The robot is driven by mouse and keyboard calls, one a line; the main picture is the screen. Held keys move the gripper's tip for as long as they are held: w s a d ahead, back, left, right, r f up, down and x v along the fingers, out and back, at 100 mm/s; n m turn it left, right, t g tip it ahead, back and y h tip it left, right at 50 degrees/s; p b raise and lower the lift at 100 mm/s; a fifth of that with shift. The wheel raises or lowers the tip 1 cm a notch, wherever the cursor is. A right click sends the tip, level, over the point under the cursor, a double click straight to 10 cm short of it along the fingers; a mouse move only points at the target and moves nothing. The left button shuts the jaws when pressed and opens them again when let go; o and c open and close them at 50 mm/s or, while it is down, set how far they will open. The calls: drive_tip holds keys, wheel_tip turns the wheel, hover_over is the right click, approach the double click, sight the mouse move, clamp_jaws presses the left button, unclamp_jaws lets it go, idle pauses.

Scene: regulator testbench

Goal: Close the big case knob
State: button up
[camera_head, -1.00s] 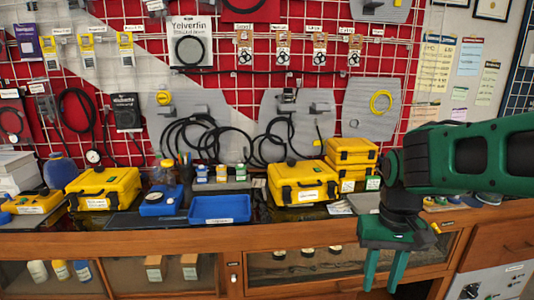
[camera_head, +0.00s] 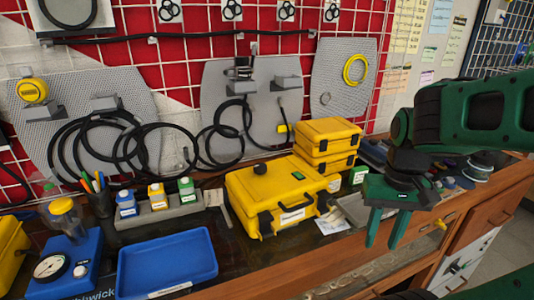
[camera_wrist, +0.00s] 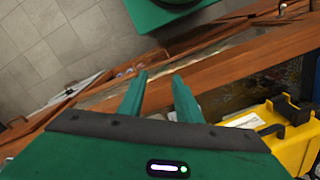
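The big yellow case (camera_head: 285,200) sits shut on the workbench in the middle of the head view. Whether the knob is turned open or closed I cannot tell. My gripper (camera_head: 383,243) is open and empty, pointing down to the right of the case and in front of the bench. In the wrist view my gripper (camera_wrist: 160,77) shows two spread fingers with nothing between them. Part of a yellow case (camera_wrist: 292,143) shows at the lower right there; its knob is not clearly visible.
Small stacked yellow cases (camera_head: 328,140) stand behind and right of the big case. A blue tray (camera_head: 167,262), small bottles (camera_head: 157,194) and a blue gauge box (camera_head: 70,265) lie to its left. Black hoses (camera_head: 110,145) hang behind. The wooden bench edge (camera_head: 285,280) runs in front.

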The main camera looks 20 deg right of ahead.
drive_tip(key=shift+w+a, duration=0.15)
drive_tip(key=shift+w, duration=0.1)
drive_tip(key=shift+o, duration=2.1)
drive_tip(key=shift+w+a+r+n, duration=0.1)
drive_tip(key=shift+w+r+n, duration=0.15)
drive_tip(key=shift+r, duration=0.3)
drive_tip(key=shift+w+a+r+n, duration=0.1)
drive_tip(key=shift+r+n, duration=0.15)
drive_tip(key=shift+r, duration=0.25)
drive_tip(key=n, duration=1)
approach(260, 165)
drive_tip(key=s+d, duration=0.3)
drive_tip(key=s+d+f, duration=0.1)
drive_tip(key=s+d, duration=0.4)
drive_tip(key=shift+s+d+f, duration=0.3)
drive_tip(key=shift+f, duration=0.05)
drive_tip(key=w+a+r+n, duration=0.4)
drive_tip(key=w+a+n, duration=0.1)
drive_tip(key=w+a, duration=0.3)
drive_tip(key=f, duration=1.1)
drive_tip(key=shift+w+a, duration=0.15)
drive_tip(key=shift+a, duration=0.25)
